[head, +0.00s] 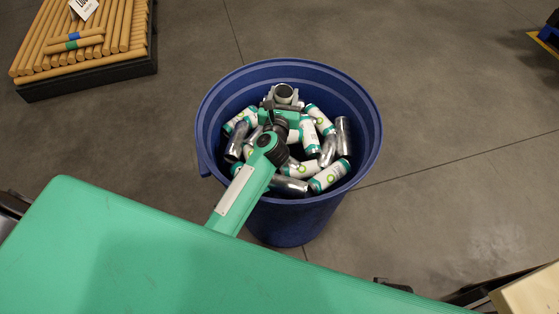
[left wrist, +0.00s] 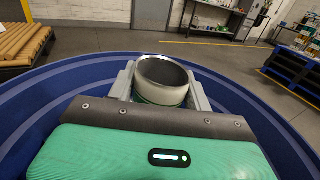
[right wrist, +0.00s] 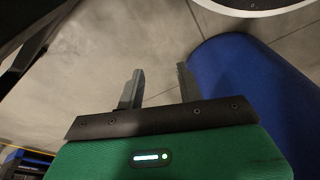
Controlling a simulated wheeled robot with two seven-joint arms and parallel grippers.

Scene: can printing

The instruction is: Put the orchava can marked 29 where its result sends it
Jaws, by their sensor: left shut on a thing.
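My left gripper (head: 284,103) is over the far part of a round blue bin (head: 220,92), shut on an open-topped can (head: 284,93). In the left wrist view the can (left wrist: 161,82) sits upright between the two fingers, with a pale outside and a shiny inner wall. No number on it can be read. The blue bin's rim also shows in the left wrist view (left wrist: 235,98). My right gripper (right wrist: 158,90) is open and empty, beside the blue bin's outer wall (right wrist: 250,90). It is not seen in the head view.
Several cans (head: 330,175), some white and green, some bare silver, lie heaped in the bin. A stack of wooden rods (head: 85,40) on a black pallet stands at the back left. A cardboard-coloured box (head: 530,293) shows at lower right. The grey floor around is largely clear.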

